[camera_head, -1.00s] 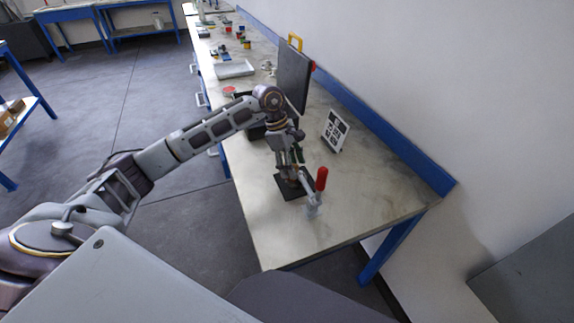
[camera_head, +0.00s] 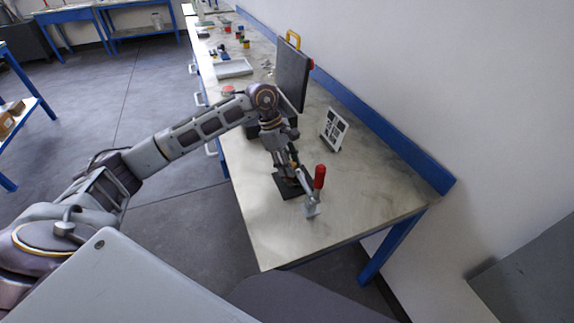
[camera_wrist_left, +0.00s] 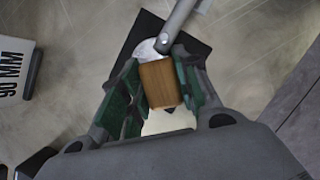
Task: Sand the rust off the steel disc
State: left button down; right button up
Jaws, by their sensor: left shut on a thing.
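My left gripper (camera_head: 289,171) is low over a black base plate (camera_head: 283,190) near the bench's front end. In the left wrist view, its green-padded fingers (camera_wrist_left: 160,88) are shut on a wooden block (camera_wrist_left: 159,83). The round, pale steel disc (camera_wrist_left: 147,48) shows past the block's upper edge, on the black plate; the block hides its middle. A pale area also shows below the block. I cannot tell whether the block touches the disc, nor how much rust is left. A toggle clamp with a red handle (camera_head: 319,177) stands beside the plate, its metal arm reaching over the disc's edge. My right gripper is not in view.
A white printed card (camera_head: 334,130) stands right of my gripper. A dark upright panel (camera_head: 292,77) with a yellow handle stands behind. A white tray (camera_head: 234,68) and small coloured items lie farther along the bench. The bench's front right corner is clear.

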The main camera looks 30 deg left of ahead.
pick_arm(q)
jog(key=shift+d+r, duration=0.15)
jog(key=shift+r, duration=0.2)
dwell(0.3)
jog(key=shift+r, duration=0.1)
jog(key=shift+s+r+p, duration=0.1)
jog(key=shift+r+p, duration=1.25)
jog(key=shift+r, duration=1.3)
jog(key=shift+a, duration=0.2)
jog(key=shift+r+p, duration=0.75)
jog(key=shift+r, duration=0.8)
